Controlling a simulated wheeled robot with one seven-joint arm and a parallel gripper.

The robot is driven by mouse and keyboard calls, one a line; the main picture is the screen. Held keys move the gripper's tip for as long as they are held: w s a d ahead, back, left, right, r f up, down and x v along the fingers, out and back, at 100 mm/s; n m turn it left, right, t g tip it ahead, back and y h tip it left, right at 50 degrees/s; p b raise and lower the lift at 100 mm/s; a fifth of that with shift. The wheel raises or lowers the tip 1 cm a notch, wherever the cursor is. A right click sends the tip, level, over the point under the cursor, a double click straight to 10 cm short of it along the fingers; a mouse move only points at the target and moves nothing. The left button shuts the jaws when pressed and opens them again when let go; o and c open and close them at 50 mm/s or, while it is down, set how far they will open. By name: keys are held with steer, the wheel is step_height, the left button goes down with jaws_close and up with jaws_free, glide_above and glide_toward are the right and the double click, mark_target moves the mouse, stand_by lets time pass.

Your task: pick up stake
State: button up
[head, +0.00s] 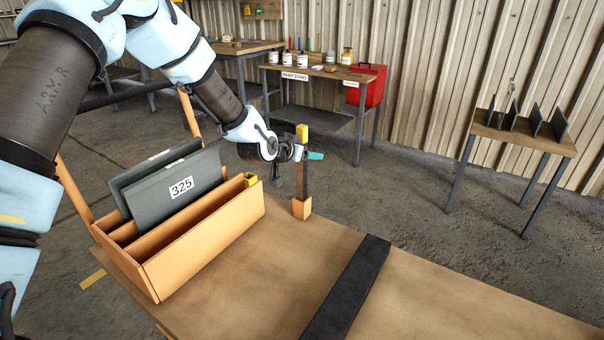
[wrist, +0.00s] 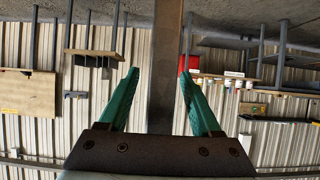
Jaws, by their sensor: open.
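The stake (head: 305,182) is a dark upright post with a yellow top, standing in an orange block at the far edge of the wooden table. My gripper (head: 315,155) is at its upper part, with a teal fingertip showing just right of the post. In the wrist view the stake (wrist: 164,65) runs upright between the two open teal fingers of my gripper (wrist: 158,75). The post's lower part in that view is hidden behind the gripper body.
A wooden crate (head: 205,249) with dark panels, one labelled 325 (head: 170,190), stands on the table left of the stake. A black strip (head: 348,290) crosses the tabletop. The table's right part is clear. A paint stand (head: 310,78) and a side table with dark plates (head: 525,135) stand beyond.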

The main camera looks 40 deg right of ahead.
steer(key=shift+c, duration=0.3)
jaws_close()
stand_by(1.1)
